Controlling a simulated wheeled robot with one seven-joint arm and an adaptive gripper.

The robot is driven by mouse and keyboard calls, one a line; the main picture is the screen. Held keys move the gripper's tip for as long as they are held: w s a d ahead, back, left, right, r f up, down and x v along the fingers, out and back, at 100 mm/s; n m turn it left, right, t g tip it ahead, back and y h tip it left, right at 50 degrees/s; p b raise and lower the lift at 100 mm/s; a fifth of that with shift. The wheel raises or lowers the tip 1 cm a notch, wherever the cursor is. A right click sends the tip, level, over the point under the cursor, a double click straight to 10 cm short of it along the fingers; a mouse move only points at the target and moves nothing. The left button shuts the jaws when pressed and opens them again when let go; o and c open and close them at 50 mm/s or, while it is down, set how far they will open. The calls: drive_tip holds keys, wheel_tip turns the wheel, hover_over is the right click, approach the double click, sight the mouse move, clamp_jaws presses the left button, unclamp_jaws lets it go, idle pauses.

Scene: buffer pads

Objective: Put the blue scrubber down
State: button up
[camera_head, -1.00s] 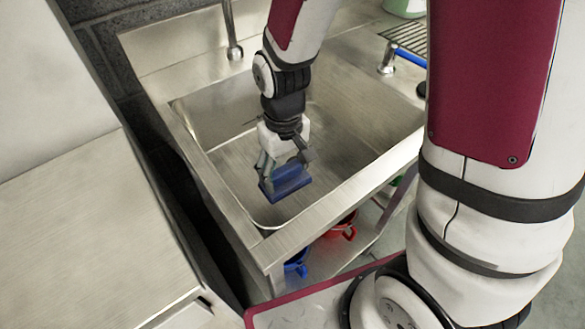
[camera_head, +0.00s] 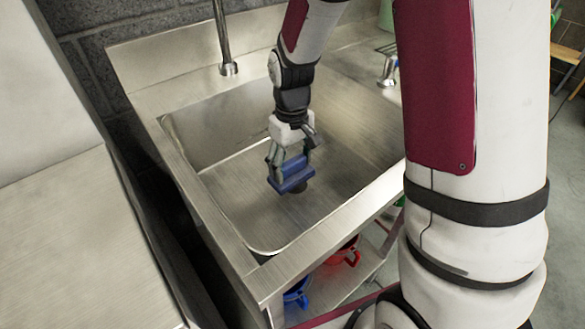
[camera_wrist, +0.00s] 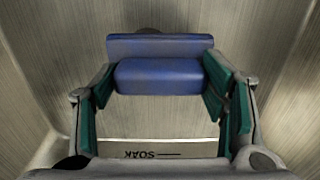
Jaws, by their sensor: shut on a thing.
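The blue scrubber (camera_head: 291,176) is a blue block with a wider flat slab along one side. My gripper (camera_head: 290,164) is shut on it, inside the metal sink basin (camera_head: 235,205). In the wrist view, the scrubber (camera_wrist: 160,75) sits between the two green-padded fingers of my gripper (camera_wrist: 160,88). A label reading "SOAK" (camera_wrist: 152,155) shows below it in the wrist view. I cannot tell whether the scrubber touches the basin floor. A dark round drain (camera_head: 298,187) is partly hidden behind the scrubber.
The tap (camera_head: 228,68) stands at the back rim of the sink. A metal counter (camera_head: 75,240) is on the left. Red (camera_head: 343,252) and blue (camera_head: 297,294) buckets sit on the shelf below. The basin floor around the scrubber is clear.

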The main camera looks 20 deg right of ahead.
sight(293, 167)
drive_tip(key=shift+w+d+f, duration=0.15)
drive_tip(key=shift+w+d, duration=0.1)
drive_tip(key=shift+w, duration=0.25)
drive_tip(key=shift+w+d+f, duration=0.1)
drive_tip(key=shift+w+d, duration=0.15)
drive_tip(key=shift+w, duration=0.25)
drive_tip(key=shift+f+b, duration=0.7)
drive_tip(key=shift+f, duration=0.9)
drive_tip(key=shift+f, duration=0.2)
drive_tip(key=o, duration=1.2)
drive_tip(key=shift+r, duration=0.15)
wheel_tip(293, 167, up, 12)
drive_tip(key=p, duration=0.3)
drive_tip(key=shift+r, duration=0.15)
